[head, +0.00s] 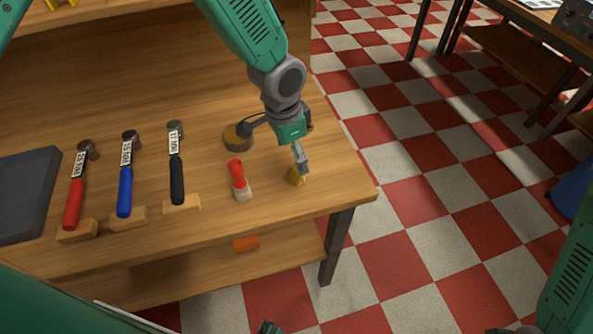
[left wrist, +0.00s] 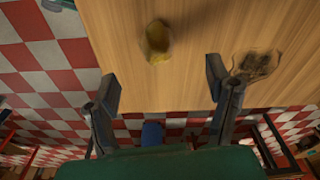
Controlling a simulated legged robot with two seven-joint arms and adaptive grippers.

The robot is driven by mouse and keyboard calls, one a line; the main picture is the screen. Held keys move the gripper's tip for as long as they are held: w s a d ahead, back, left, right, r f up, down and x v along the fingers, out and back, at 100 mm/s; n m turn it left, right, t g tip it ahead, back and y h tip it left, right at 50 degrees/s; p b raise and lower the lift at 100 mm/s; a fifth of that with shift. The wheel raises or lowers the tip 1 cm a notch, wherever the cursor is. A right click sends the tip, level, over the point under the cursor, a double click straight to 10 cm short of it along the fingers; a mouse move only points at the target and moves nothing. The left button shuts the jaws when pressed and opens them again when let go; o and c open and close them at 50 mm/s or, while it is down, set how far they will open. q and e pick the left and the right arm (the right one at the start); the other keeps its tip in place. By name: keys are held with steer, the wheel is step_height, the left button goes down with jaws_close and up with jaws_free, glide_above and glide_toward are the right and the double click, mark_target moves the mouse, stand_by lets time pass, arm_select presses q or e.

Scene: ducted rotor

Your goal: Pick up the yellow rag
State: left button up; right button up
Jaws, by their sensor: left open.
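The yellow rag (head: 296,178) lies crumpled on the wooden workbench, near its right edge. It also shows in the left wrist view (left wrist: 157,40), on the bench top beyond my fingertips. My left gripper (head: 301,160) is just above the rag in the head view and partly covers it. In the left wrist view my left gripper (left wrist: 163,85) has its two fingers wide apart with nothing between them; the rag lies ahead of the gap. A small dark piece at the bottom edge of the head view may be my right gripper; its jaws cannot be made out.
Hammers with red (head: 74,203), blue (head: 125,192) and black (head: 177,180) handles lie further left. The bench's right edge (head: 345,140) is close.

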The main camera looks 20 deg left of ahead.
mark_target(294, 167)
arm_select(q)
steer(key=shift+w+a+f, duration=0.15)
steer(key=shift+w+f, duration=0.05)
steer(key=shift+f, duration=0.55)
steer(key=f, duration=0.4)
steer(key=shift+s+d+f+p, duration=0.1)
steer(key=shift+s+d+p, duration=0.05)
steer(key=shift+d+p, duration=0.25)
steer(key=shift+d+f, duration=0.15)
steer(key=shift+f, duration=0.1)
steer(key=c, duration=1.2)
